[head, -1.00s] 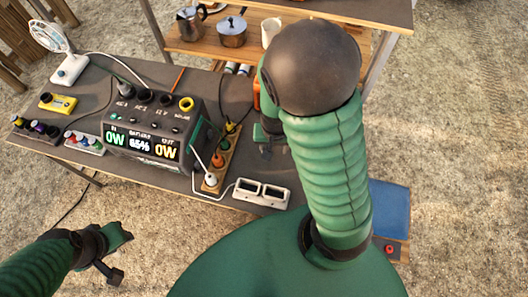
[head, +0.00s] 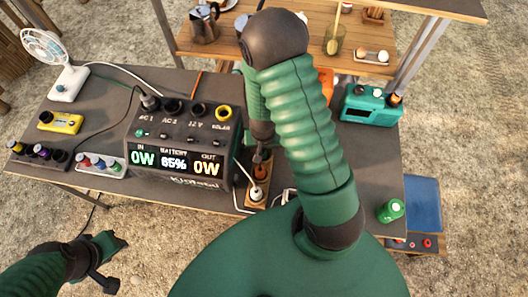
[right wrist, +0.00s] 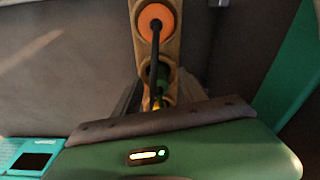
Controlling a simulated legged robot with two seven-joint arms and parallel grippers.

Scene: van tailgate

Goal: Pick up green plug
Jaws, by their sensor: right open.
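A wooden plug strip on the table holds several plugs in a row. Its orange plug (right wrist: 155,20) and green plug (right wrist: 161,74) show in the right wrist view, with a yellow one (right wrist: 157,103) close behind. A dark cable passes in front of the green plug and hides part of it. My right gripper (head: 263,150) is open, pointing down over the strip, with its fingers around the green plug's area; I cannot tell whether they touch it. In the head view my arm hides the green plug. My left gripper (head: 114,262) is open and empty, off the table's front left.
A power station (head: 178,150) stands just left of the strip. A white plug (head: 257,194) sits at the strip's near end. A teal radio (head: 370,106) and a green container (head: 390,211) stand to the right. A fan (head: 62,70) and yellow meter (head: 60,122) are at left.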

